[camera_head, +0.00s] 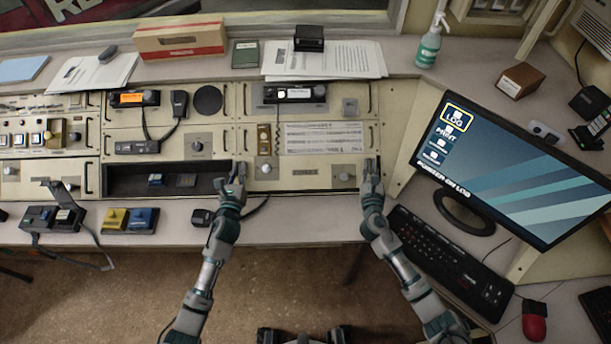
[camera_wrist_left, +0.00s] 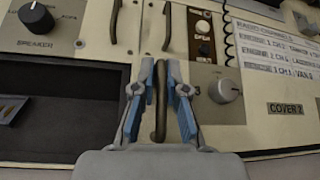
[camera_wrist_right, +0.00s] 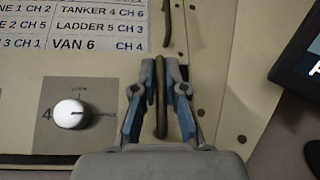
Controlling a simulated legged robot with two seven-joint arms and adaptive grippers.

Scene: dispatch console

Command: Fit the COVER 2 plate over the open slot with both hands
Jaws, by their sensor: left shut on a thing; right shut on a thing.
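The COVER 2 plate (camera_head: 323,183) is a cream panel with a knob near each end and a handle at each side. It lies in the console's lower row, right of the open slot (camera_head: 130,186), a dark recess. My left gripper (camera_head: 240,170) is shut on the left handle (camera_wrist_left: 161,115), beside a knob and the COVER 2 label (camera_wrist_left: 285,108). My right gripper (camera_head: 371,168) is shut on the right handle (camera_wrist_right: 161,110), beside the knob marked 4 (camera_wrist_right: 68,113). The fingers partly hide both handles. I cannot tell whether the plate is lifted.
A yellow and blue block pair (camera_head: 143,220) and a hinged device (camera_head: 60,212) stand on the front ledge at left. A monitor (camera_head: 510,165) and keyboard (camera_head: 450,260) stand close by my right arm.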

